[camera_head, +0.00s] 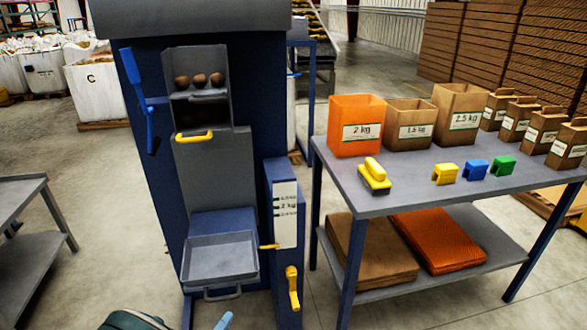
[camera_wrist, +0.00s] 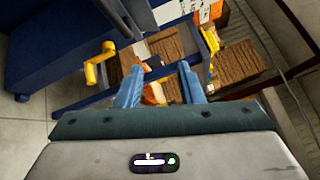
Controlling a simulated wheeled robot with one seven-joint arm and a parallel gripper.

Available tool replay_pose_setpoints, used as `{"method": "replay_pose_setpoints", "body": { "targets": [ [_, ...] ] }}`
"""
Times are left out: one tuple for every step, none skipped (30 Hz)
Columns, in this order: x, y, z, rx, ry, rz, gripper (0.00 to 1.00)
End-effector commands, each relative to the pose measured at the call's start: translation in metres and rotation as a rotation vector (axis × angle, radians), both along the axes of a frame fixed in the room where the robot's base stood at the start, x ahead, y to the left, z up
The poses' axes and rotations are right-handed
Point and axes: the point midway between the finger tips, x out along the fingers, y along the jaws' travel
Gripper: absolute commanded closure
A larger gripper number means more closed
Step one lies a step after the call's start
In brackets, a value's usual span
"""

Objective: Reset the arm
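My gripper (camera_wrist: 160,70) shows in the wrist view with its two blue fingers apart and nothing visible held between them. In the head view only a teal part of my arm end (camera_head: 128,320) and a blue fingertip (camera_head: 224,321) show at the bottom edge, in front of the blue grader machine (camera_head: 157,205). The rest of my arm is out of view. The wrist view is tilted and shows a yellow crank handle (camera_wrist: 97,62) to the left of the fingers, apart from them.
A table (camera_head: 385,202) at right holds an orange 2 kg box (camera_head: 356,125), brown boxes and coloured clips. A grey table (camera_head: 25,192) stands left.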

Motion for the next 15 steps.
{"method": "replay_pose_setpoints", "body": {
  "targets": [
    [0.013,-0.021,0.028,0.091,-0.002,-0.088,0.66],
    [0.018,-0.033,0.039,0.148,-0.004,-0.140,0.66],
    [0.024,-0.050,0.052,0.223,-0.010,-0.209,0.66],
    [0.027,-0.062,0.062,0.278,-0.017,-0.260,0.66],
    [0.030,-0.075,0.071,0.335,-0.026,-0.312,0.66],
    [0.033,-0.091,0.083,0.409,-0.041,-0.381,0.66],
    [0.034,-0.103,0.092,0.464,-0.053,-0.433,0.66],
    [0.035,-0.115,0.101,0.519,-0.069,-0.484,0.66],
    [0.036,-0.131,0.113,0.595,-0.091,-0.553,0.66],
    [0.035,-0.142,0.121,0.648,-0.111,-0.605,0.66],
    [0.035,-0.153,0.129,0.704,-0.131,-0.656,0.66],
    [0.033,-0.168,0.139,0.775,-0.162,-0.726,0.66],
    [0.031,-0.178,0.147,0.830,-0.186,-0.777,0.66],
    [0.029,-0.188,0.155,0.882,-0.212,-0.828,0.66],
    [0.026,-0.201,0.164,0.953,-0.251,-0.896,0.66]
  ]
}}
